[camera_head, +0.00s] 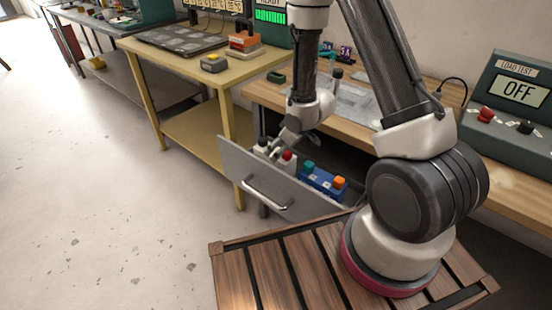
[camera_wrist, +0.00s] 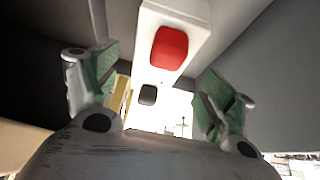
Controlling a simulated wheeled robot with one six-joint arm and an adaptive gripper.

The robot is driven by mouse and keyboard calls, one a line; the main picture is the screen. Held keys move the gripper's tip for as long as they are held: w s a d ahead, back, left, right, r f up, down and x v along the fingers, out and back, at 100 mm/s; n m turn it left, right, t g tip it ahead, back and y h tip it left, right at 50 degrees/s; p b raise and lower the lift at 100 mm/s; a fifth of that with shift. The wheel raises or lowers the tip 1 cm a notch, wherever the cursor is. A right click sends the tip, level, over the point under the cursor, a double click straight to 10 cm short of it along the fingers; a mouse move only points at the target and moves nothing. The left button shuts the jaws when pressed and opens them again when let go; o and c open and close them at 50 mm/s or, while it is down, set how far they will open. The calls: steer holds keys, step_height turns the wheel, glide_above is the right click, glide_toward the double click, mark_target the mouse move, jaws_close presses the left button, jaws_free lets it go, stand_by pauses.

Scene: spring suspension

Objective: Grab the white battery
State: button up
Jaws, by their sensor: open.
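The white battery (camera_head: 262,150) stands in the open drawer (camera_head: 262,178), partly hidden behind my gripper and the drawer front. In the wrist view the white battery (camera_wrist: 148,74) shows a red terminal (camera_wrist: 169,47) and a black terminal (camera_wrist: 148,95). My gripper (camera_head: 285,147) reaches down into the drawer at the battery. In the wrist view my gripper (camera_wrist: 158,85) is open, with one green-padded finger on each side of the battery. Gaps show between the pads and the battery. The exact height of the fingertips against it is hard to tell.
A blue battery (camera_head: 322,183) with green and orange terminals stands to the right in the same drawer. The wooden bench top (camera_head: 355,122) lies above the drawer, with a load tester (camera_head: 515,100) at right. A yellow table (camera_head: 185,72) stands at left. The floor there is clear.

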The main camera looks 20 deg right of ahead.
steer(key=x, duration=0.6)
steer(key=shift+w+d+f, duration=0.1)
steer(key=shift+f, duration=0.2)
jaws_close()
steer(key=shift+w+r, duration=0.1)
steer(key=shift+r, duration=0.05)
